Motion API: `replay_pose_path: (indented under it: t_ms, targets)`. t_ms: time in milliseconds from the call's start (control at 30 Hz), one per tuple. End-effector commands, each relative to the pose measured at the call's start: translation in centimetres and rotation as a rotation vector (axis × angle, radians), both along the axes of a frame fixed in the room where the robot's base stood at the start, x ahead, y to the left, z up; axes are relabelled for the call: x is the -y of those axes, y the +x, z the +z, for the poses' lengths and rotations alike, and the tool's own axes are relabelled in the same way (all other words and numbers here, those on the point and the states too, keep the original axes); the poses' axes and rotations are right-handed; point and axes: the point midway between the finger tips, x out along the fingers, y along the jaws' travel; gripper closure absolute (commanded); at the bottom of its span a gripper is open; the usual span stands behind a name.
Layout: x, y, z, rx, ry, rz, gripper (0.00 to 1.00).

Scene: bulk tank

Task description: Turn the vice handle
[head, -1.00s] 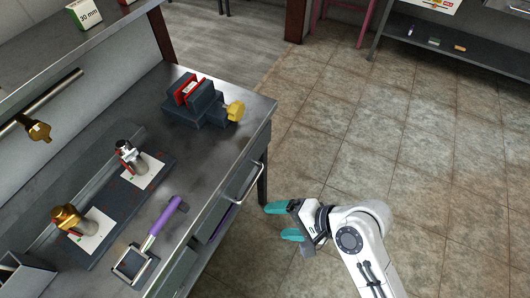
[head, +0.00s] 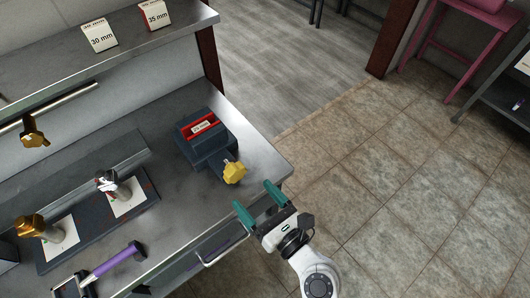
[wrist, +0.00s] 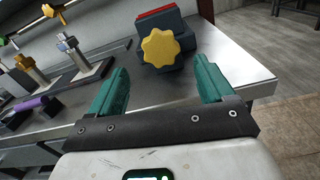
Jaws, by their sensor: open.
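The vice (head: 203,137) is a dark grey block with a red-edged top and a small label, standing near the right end of the metal workbench. Its yellow lobed handle (head: 234,172) sticks out of its near right side. In the wrist view the handle (wrist: 160,48) faces me, ahead of and between my fingers. My gripper (head: 258,206) has teal fingers, spread wide and empty, at the bench's front edge. In the wrist view my gripper (wrist: 164,88) is apart from the handle, with a gap of bare bench between.
The workbench (head: 262,158) has a drawer handle (head: 218,250) on its front. A purple-handled tool (head: 112,262) and a dark tray (head: 85,240) with metal fittings lie to the left. A shelf (head: 140,42) with two label cards runs behind.

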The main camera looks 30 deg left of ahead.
Motion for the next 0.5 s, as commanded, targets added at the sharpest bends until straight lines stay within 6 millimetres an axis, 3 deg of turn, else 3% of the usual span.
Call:
replay_pose_path:
  t_ms: [167, 500]
  targets:
    - [-1.7, 0.6, 0.2, -0.005, 0.006, 0.003, 0.19]
    - [-7.3, 2.9, 0.2, -0.002, 0.005, 0.003, 0.19]
